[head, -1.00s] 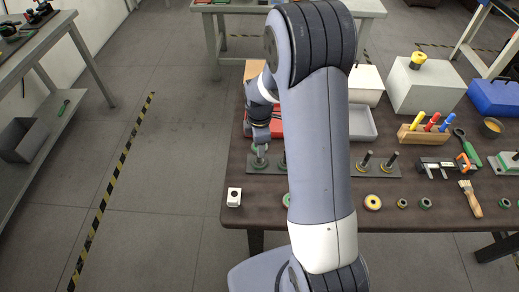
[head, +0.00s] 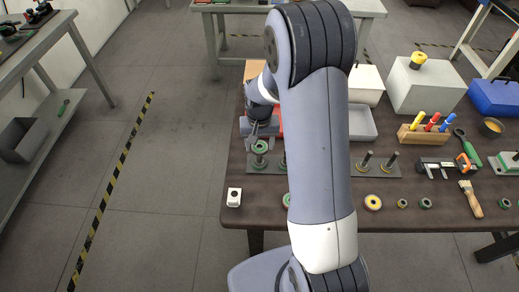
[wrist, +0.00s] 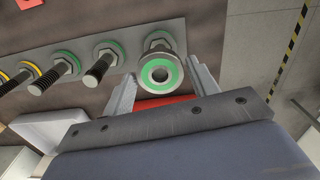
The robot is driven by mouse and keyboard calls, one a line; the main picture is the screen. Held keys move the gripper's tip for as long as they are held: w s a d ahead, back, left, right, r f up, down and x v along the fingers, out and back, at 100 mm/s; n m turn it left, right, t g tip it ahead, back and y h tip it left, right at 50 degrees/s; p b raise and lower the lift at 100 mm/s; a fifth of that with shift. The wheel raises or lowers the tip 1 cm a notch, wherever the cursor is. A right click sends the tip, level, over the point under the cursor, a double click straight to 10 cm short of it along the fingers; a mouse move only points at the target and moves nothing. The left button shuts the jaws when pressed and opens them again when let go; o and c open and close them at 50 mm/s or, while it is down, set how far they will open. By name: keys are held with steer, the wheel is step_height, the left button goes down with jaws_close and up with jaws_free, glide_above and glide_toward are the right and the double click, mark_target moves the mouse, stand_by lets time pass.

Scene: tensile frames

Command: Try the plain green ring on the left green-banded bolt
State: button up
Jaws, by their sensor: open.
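The green-faced ring (head: 260,147) sits high on the leftmost green-banded bolt, at its upper end and clear of the base. In the wrist view the ring (wrist: 147,77) faces me and hides most of that bolt, whose nut (wrist: 160,42) shows behind it. My gripper (head: 261,134) is open just above the ring. In the wrist view its two fingers stand apart on either side of the ring, with gaps. Two more green-banded bolts (wrist: 103,66) (wrist: 68,66) stand beside it on the grey plate (wrist: 130,33).
Yellow-banded bolts (head: 365,163) stand farther right on the plate. A white block (head: 234,197) and several loose rings, one yellow (head: 373,202), lie along the front. My arm hides the table's middle. A grey tray (head: 362,124) and tool holder (head: 423,134) stand behind.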

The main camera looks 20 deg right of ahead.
steer(key=m, duration=0.5)
steer(key=shift+c, duration=0.3)
